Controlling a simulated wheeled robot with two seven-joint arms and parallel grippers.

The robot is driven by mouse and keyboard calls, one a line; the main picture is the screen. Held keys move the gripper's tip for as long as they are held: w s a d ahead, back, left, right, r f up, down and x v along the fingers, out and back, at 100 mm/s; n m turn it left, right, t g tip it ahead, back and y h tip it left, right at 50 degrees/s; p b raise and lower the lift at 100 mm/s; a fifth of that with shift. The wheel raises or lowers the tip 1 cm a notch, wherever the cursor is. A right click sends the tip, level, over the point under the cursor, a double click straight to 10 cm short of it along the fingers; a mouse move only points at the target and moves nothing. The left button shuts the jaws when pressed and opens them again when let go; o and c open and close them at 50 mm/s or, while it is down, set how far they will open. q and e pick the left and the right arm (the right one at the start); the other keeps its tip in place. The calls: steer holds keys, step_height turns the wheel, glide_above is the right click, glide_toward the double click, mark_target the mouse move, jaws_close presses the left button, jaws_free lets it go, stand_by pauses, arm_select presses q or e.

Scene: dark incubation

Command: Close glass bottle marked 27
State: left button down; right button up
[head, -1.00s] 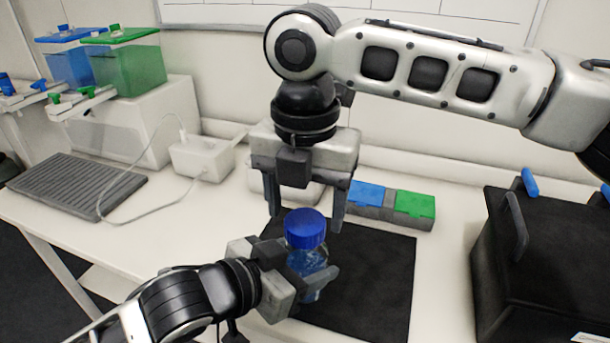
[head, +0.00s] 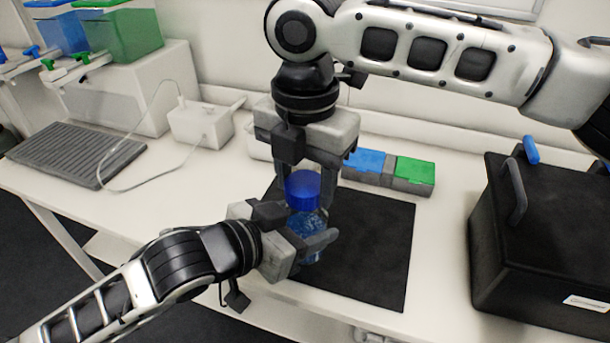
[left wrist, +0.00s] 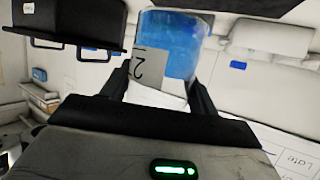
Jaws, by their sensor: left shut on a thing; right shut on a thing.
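A glass bottle (head: 307,222) with blue contents stands upright, its blue screw cap (head: 303,192) sitting on its top. My left gripper (head: 305,241) is shut on the bottle's body from the left. My right gripper (head: 306,186) points down from above and is shut on the blue cap, with one finger on each side. In the left wrist view the bottle (left wrist: 178,45) is between the fingers, with a grey label (left wrist: 147,68) showing a 2; the rest of the number is hidden.
A black mat (head: 375,250) lies under the bottle area. Blue and green boxes (head: 410,172) sit behind it in a grey holder. A black case (head: 545,240) with handles stands at the right. A white device (head: 200,124) with a cable is at the back left.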

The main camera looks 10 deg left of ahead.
steer(key=m, duration=0.7)
steer(key=shift+m, duration=0.3)
steer(key=m, duration=0.6)
steer(key=o, duration=1.1)
steer(key=shift+r, duration=2.25)
steer(key=shift+c, duration=0.5)
